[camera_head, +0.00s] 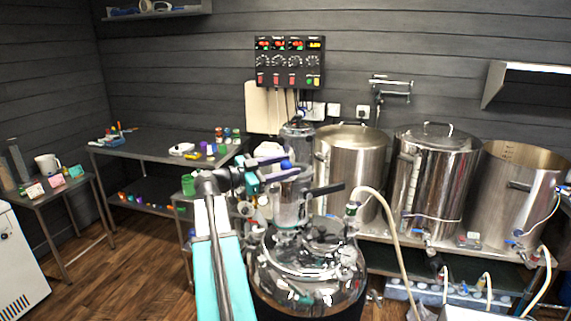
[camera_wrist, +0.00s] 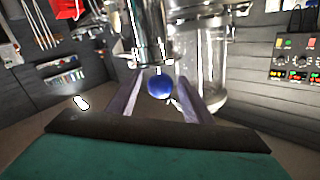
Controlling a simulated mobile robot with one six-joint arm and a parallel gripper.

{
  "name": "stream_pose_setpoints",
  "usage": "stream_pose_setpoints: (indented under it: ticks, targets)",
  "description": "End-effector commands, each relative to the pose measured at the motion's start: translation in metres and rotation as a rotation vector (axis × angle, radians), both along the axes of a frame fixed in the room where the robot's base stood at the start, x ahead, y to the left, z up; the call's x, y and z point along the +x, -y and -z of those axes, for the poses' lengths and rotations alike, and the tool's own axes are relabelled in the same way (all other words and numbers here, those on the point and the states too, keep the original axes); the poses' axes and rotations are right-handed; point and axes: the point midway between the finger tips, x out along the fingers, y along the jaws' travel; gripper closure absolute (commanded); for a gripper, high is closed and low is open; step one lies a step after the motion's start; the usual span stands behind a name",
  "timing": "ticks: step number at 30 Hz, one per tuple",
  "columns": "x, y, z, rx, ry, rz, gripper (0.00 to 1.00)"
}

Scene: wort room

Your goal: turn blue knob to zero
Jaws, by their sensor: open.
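The blue knob (camera_wrist: 160,87) is a small round ball in the middle of the wrist view, below a shiny metal column. It also shows as a small blue spot in the head view (camera_head: 286,164), at the side of the steel and glass column above the round kettle. My gripper (camera_wrist: 163,100) is open, with one finger left and one right of the knob in the wrist view. In the head view my gripper (camera_head: 275,168) reaches to the column, its fingertips close to the knob. I cannot tell whether they touch it. No scale or zero mark is readable.
The shiny round kettle (camera_head: 308,268) stands below my gripper. A glass cylinder (camera_wrist: 212,70) is close to the right finger in the wrist view. Large steel pots (camera_head: 432,180) stand to the right. A control panel (camera_head: 290,62) hangs on the wall. Wooden floor (camera_head: 130,250) is clear at left.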

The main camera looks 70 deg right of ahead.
Motion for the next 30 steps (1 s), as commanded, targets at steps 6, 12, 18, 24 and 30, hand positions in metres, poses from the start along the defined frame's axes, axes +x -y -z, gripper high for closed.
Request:
stream_pose_setpoints:
  ticks: [6,12,18,24,30]
  targets:
    - [-0.0038,0.0043,0.0001,-0.001,0.001,0.000,0.54]
    - [-0.0038,0.0042,0.0003,-0.001,0.001,0.000,0.54]
    - [-0.0037,0.0040,0.0001,-0.001,0.001,0.000,0.88]
    - [-0.0041,0.0017,0.0007,0.000,0.001,0.000,0.95]
    - [-0.0052,0.0032,0.0021,0.001,0.002,-0.017,0.95]
